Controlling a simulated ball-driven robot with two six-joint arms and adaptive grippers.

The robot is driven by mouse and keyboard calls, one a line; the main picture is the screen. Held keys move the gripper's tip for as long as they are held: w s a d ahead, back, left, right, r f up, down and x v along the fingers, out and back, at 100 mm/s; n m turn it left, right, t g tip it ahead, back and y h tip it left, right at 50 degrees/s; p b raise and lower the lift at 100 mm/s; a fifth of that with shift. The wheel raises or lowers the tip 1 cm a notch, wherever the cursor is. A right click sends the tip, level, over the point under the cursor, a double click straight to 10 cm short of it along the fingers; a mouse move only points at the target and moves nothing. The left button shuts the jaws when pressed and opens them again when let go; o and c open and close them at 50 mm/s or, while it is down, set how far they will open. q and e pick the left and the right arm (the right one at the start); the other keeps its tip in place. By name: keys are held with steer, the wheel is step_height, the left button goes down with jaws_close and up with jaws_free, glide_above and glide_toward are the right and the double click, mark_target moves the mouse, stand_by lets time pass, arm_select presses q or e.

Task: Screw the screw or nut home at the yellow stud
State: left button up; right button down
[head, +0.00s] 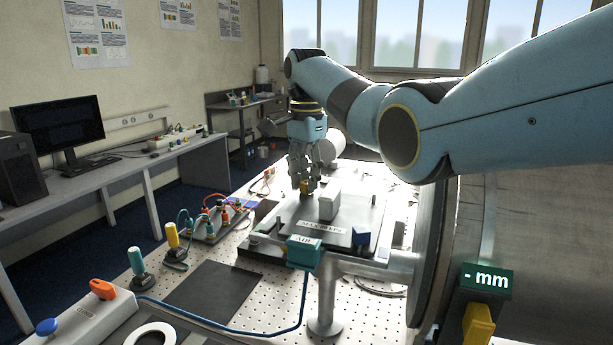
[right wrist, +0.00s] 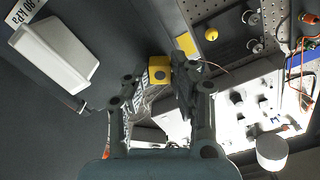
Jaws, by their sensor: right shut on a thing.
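My right gripper (head: 304,182) hangs down over the test plate (head: 285,229). It is shut on a small yellow block-shaped part (head: 304,186). In the right wrist view the yellow part (right wrist: 159,68) sits between the fingertips of the gripper (right wrist: 160,80), with a dark round spot on its face. I cannot tell whether it is a nut or the stud's own head, or whether it touches the plate. No separate yellow stud shows clearly; the fingers hide what lies below. My left gripper is not in view.
A white block (head: 329,205) stands on the plate just right of the gripper. A yellow patch (right wrist: 186,43) and a yellow knob (right wrist: 211,34) lie beyond the fingers. The dark mat (head: 212,290) is clear.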

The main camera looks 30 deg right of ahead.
steer(key=c, duration=1)
jaws_free()
steer(key=shift+w+d, duration=0.1)
steer(key=shift+w, duration=0.05)
steer(key=shift+c, duration=0.2)
step_height(320, 180, up, 8)
steer(key=shift+f, duration=0.35)
